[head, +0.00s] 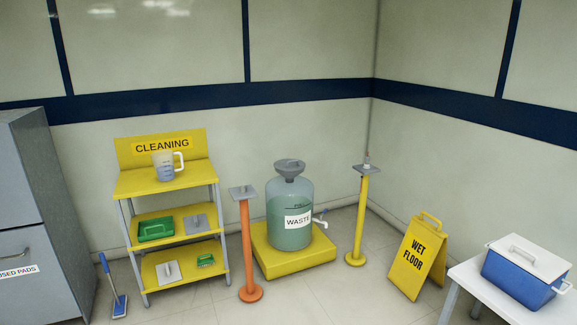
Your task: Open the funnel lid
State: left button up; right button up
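A grey funnel with its lid (289,164) sits on top of the waste carboy (290,193). The lid appears to lie closed over the funnel, with a small handle on top. The carboy is translucent, holds greenish liquid, and bears a WASTE label (298,222). A tap (320,214) sticks out at its right side. The carboy stands upright on a yellow base (262,259). Neither of my grippers is in view.
An orange post (248,250) stands front left of the carboy and a yellow post (360,220) to its right. A yellow cleaning shelf (165,180) with a jug (166,165) is left. A wet floor sign (417,256) and a blue cooler (520,275) are right. Floor in front is clear.

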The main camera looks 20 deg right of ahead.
aim_at(290, 161)
jog(key=i+l+z, duration=0.1)
jog(key=z, duration=0.25)
jog(key=i+z, duration=0.6)
jog(key=i, duration=0.6)
jog(key=i+j+z, duration=0.1)
jog(key=i+z, duration=0.15)
jog(key=i, duration=0.7)
